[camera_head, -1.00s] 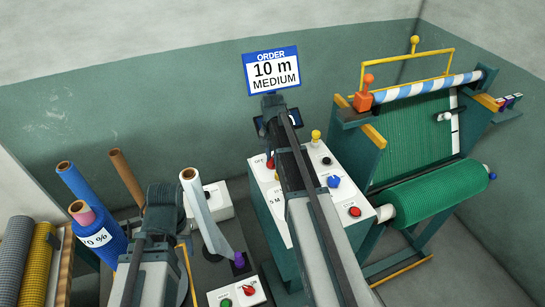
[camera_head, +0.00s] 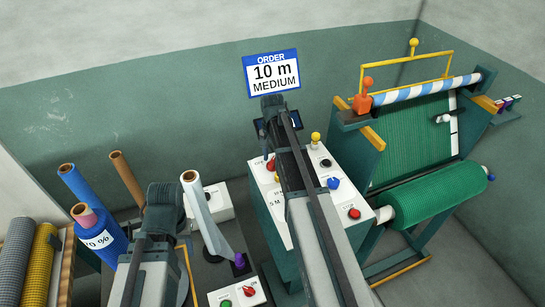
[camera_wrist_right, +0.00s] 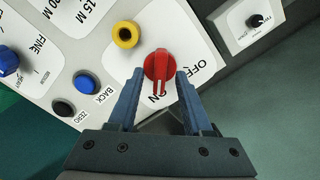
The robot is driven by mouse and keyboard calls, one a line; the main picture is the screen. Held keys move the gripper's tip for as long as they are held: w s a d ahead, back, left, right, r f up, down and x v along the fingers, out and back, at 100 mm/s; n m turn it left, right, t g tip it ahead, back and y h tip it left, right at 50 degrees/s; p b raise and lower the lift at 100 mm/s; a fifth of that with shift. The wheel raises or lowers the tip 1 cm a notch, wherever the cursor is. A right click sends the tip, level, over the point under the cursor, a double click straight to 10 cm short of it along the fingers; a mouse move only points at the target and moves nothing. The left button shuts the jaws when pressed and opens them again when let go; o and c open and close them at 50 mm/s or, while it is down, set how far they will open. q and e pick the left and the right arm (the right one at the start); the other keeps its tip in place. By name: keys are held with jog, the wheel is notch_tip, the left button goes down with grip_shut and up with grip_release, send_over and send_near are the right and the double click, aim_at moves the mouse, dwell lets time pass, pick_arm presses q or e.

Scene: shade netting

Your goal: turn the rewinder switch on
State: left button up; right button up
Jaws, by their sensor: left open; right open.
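The rewinder switch is a red rotary knob (camera_wrist_right: 158,66) on a white control panel, with OFF and ON printed beside it. Its pale pointer line faces the ON print in the right wrist view. In the head view the red knob (camera_head: 271,164) shows just left of my right arm. My right gripper (camera_wrist_right: 160,76) is open, its two blue fingers on either side of the knob's lower part; I cannot tell whether they touch it. My left gripper (camera_head: 164,196) is over the left bench; its fingertips are mostly hidden.
The panel also carries a yellow ring button (camera_wrist_right: 125,34), a blue button (camera_wrist_right: 84,83) and a black button (camera_wrist_right: 63,108). A red button (camera_head: 354,213) sits at its front. A green net roll (camera_head: 440,195) stands right. An order sign (camera_head: 271,71) reads 10 m MEDIUM.

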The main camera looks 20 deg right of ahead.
aim_at(272, 161)
notch_tip(272, 161, up, 13)
jog(key=p, duration=1.2)
jog(key=shift+f, duration=0.15)
jog(key=s+a+f+n+b, duration=0.6)
jog(key=s+a+f+b, duration=0.3)
jog(key=s+a, duration=0.2)
jog(key=s+a+f+n+h+b, duration=0.1)
jog(key=s+a+f+n+b, duration=0.6)
jog(key=a, duration=0.7)
jog(key=s+f+b, duration=0.2)
jog(key=s, duration=0.2)
jog(key=shift+a+f+n, duration=0.2)
jog(key=shift+n, duration=0.1)
